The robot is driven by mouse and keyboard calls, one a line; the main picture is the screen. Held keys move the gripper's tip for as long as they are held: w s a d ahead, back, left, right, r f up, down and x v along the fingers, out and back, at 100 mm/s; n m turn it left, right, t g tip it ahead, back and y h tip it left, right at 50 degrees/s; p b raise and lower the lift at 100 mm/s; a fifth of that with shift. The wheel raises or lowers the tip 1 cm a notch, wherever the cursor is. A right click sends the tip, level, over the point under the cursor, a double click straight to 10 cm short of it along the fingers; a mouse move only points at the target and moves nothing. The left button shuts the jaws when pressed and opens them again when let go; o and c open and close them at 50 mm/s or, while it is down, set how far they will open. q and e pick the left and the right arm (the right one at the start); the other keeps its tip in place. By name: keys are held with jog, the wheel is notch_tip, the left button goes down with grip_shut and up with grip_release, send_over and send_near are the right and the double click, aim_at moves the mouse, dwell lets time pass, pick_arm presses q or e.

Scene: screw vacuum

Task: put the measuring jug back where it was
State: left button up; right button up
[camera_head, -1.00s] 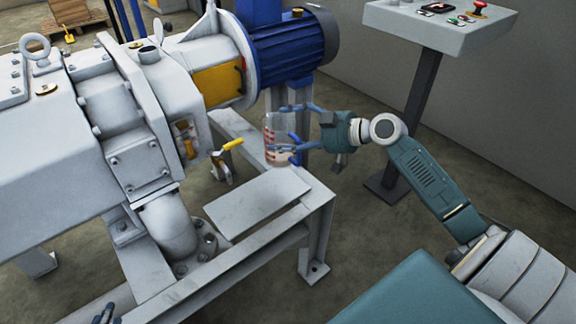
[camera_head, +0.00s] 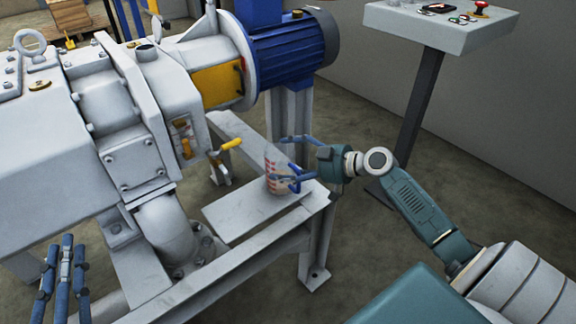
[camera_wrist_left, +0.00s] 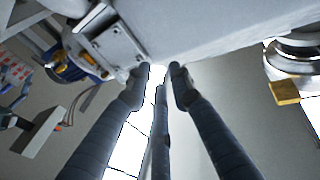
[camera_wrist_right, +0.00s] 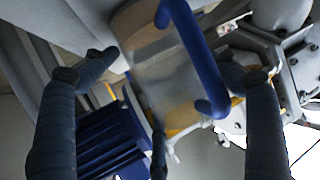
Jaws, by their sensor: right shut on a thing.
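The measuring jug (camera_head: 277,170) is clear with red markings and a blue handle. It is upright at the far right corner of the flat grey plate (camera_head: 240,210) on the machine's frame; I cannot tell whether it touches the plate. My right gripper (camera_head: 285,158) is shut around it from the right. The right wrist view shows the jug (camera_wrist_right: 165,70) between the fingers, its blue handle facing the camera. My left gripper (camera_head: 64,250) is at the lower left, its fingers pointing up, apart and empty. It also shows in the left wrist view (camera_wrist_left: 160,75).
The large grey pump (camera_head: 110,110) with its blue motor (camera_head: 290,45) fills the left and back. A yellow-handled valve (camera_head: 228,147) stands close left of the jug. A control console (camera_head: 440,25) stands at the back right. Open floor lies right of the frame.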

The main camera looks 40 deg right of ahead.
pick_arm(q)
jog(key=shift+r, duration=0.25)
jog(key=shift+s+r+t, duration=0.1)
jog(key=shift+r+t, duration=0.15)
jog(key=shift+t, duration=0.05)
pick_arm(e)
jog(key=shift+f, duration=0.1)
pick_arm(q)
jog(key=shift+r, duration=0.35)
pick_arm(e)
jog(key=o, duration=1.5)
jog(key=shift+o, duration=0.2)
